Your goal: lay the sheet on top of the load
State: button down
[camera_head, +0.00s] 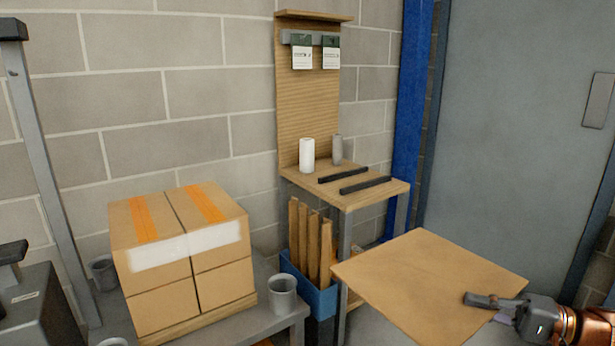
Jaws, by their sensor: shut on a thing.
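A flat brown sheet (425,280) is held out at the lower right, roughly level and clear of the shelf stand. My gripper (495,302) is shut on the sheet at its right edge. One finger lies over the sheet's top face; the other is mostly hidden beneath it. The load (160,300) is a block of stacked cardboard boxes with orange tape on top and a white label band at the upper front edge. It stands at the left, apart from the sheet. Its top is bare of any sheet.
The load rests on a grey table (270,322) with grey cups (282,296) near its corners. A wooden shelf stand (345,192) holds two rolls and two black bars. Below it, a blue bin (318,298) holds upright boards. A dark machine (35,310) stands at far left.

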aim_at(424, 282)
jog(key=shift+m+t+h, duration=0.4)
jog(key=shift+m+t, duration=0.1)
jog(key=shift+t, duration=0.2)
jog(key=w+a+f, duration=0.1)
jog(key=w+a, duration=0.1)
jog(key=w, duration=0.1)
jog(key=w+a, duration=0.2)
jog(key=w, duration=0.1)
jog(key=w+a+f, duration=0.1)
jog(key=w+a, duration=0.1)
jog(key=w, duration=0.2)
jog(key=shift+w+a+f, duration=0.1)
jog(key=shift+a+f, duration=0.05)
jog(key=shift+f, duration=0.2)
jog(key=w+a+f+m+t, duration=0.1)
jog(key=w+a+f, duration=0.4)
jog(key=w+a, duration=0.25)
notch_tip(424, 282, up, 20)
jog(key=p, duration=2.8)
jog(key=shift+s+h+p, duration=0.15)
jog(key=shift+h+p, duration=0.15)
jog(key=shift+h, duration=0.1)
jog(key=shift+r, duration=0.15)
jog(key=shift+m+t+h, duration=2.5)
jog(key=shift+t+h, duration=0.3)
jog(key=shift+h, duration=0.1)
